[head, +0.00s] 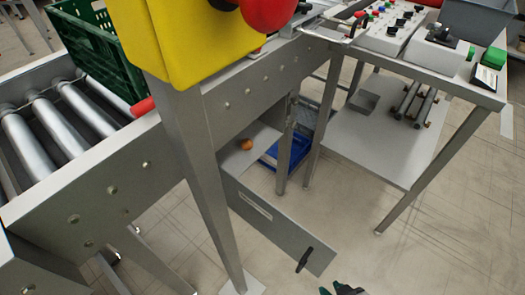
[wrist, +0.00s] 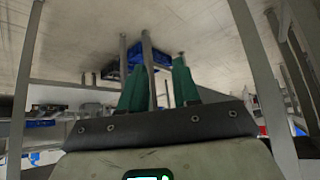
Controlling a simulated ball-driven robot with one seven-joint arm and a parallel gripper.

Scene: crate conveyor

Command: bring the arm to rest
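My gripper (wrist: 160,82) shows in the wrist view with its two green fingers apart and nothing held between them. In the head view only the green tips of my gripper (head: 342,289) show at the bottom edge, over the bare floor. The rest of my arm is outside the head view.
A roller conveyor (head: 110,190) with a green crate (head: 92,45) stands at the left. A yellow box with a red button (head: 200,40) is on a post. A grey flap (head: 275,232) hangs low. A blue crate (head: 268,158) and a workbench (head: 400,62) stand behind. Floor at right is clear.

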